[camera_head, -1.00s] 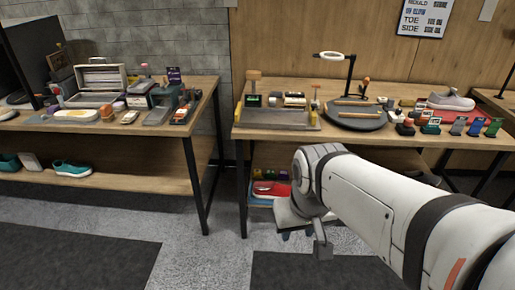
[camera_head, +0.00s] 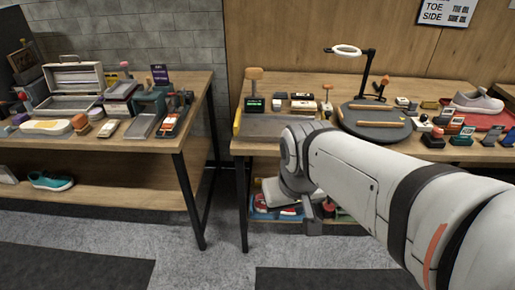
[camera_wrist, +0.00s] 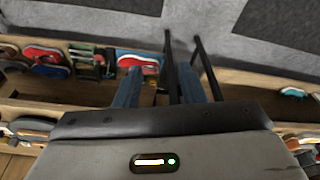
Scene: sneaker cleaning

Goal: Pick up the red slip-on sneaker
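A red shoe with a pale sole (camera_wrist: 138,61) shows in the wrist view on the lower shelf, just beyond my left-hand finger. In the head view, red footwear (camera_head: 289,211) sits low under the right table, partly hidden by my arm. Another red shoe (camera_wrist: 43,53) is further left in the wrist view. I cannot tell for certain which is the slip-on. My gripper (camera_wrist: 171,88) has its two bluish fingers spread apart with no object visibly held between them. In the head view my gripper (camera_head: 313,217) hangs in front of the lower shelf, its fingertips unclear.
The right table (camera_head: 236,150) is crowded with a lamp (camera_head: 347,50), a round dark turntable (camera_head: 373,130) and small items. Its black leg (camera_head: 243,205) stands close to my gripper. A teal shoe (camera_head: 50,181) lies on the left table's lower shelf. Grey floor between is clear.

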